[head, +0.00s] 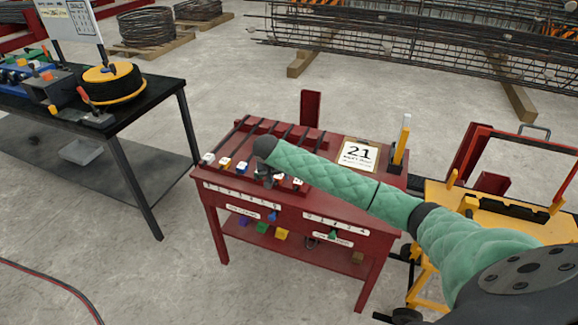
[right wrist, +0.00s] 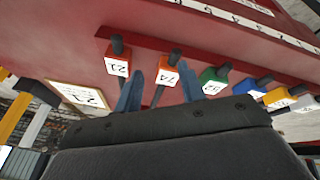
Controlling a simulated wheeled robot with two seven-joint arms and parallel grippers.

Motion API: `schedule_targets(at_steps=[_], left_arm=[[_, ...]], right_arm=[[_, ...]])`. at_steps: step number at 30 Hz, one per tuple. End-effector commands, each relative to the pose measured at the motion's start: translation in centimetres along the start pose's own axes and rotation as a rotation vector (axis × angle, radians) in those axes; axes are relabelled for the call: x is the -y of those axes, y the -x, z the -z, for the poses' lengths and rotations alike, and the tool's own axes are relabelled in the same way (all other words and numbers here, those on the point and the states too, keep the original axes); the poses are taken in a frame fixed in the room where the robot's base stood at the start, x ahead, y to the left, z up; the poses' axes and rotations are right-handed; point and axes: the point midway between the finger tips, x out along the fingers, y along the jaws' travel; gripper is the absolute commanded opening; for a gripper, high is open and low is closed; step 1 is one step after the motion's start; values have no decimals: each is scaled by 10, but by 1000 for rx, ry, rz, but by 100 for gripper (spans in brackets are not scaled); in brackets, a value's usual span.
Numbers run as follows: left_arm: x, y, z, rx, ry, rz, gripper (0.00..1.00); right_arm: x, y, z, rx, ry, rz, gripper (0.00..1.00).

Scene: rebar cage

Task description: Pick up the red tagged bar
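The red tagged bar (right wrist: 118,60), marked 21, lies in the red rack and shows in the right wrist view, just left of my right gripper's left finger. An orange tagged bar (right wrist: 167,75), marked 74, lies beside it. My right gripper (right wrist: 160,66) is open, its two blue fingers apart on either side of the orange tag in that view. Whether they reach down around that bar cannot be told. In the head view my right gripper (head: 266,176) is over the front of the rack, and my arm hides some tags. My left gripper is not in view.
Green (right wrist: 213,80), blue, yellow and white tagged bars lie further along the rack on the red table (head: 340,225). A card reading 21 (head: 359,153) lies on the tabletop. A black table (head: 150,97) stands left, a yellow cart (head: 445,200) right. Open floor lies between the tables.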

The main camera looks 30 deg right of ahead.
Motion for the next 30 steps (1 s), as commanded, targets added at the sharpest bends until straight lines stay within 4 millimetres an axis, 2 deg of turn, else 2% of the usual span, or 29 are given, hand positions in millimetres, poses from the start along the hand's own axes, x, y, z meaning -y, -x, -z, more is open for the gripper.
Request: schedule_targets(at_steps=[1,6,9,12,26,30], left_arm=[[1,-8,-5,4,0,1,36],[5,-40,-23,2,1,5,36],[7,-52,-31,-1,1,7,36],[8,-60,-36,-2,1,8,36],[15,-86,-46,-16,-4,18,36],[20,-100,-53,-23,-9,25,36]], right_arm=[[-18,1,22,-2,-50,-28,40],[-73,-10,70,24,-242,-110,40],[-97,-15,86,35,-329,-142,40],[-111,-18,94,42,-378,-160,40],[-118,-48,94,44,-392,-165,40],[-118,-59,94,44,-392,-165,40]])
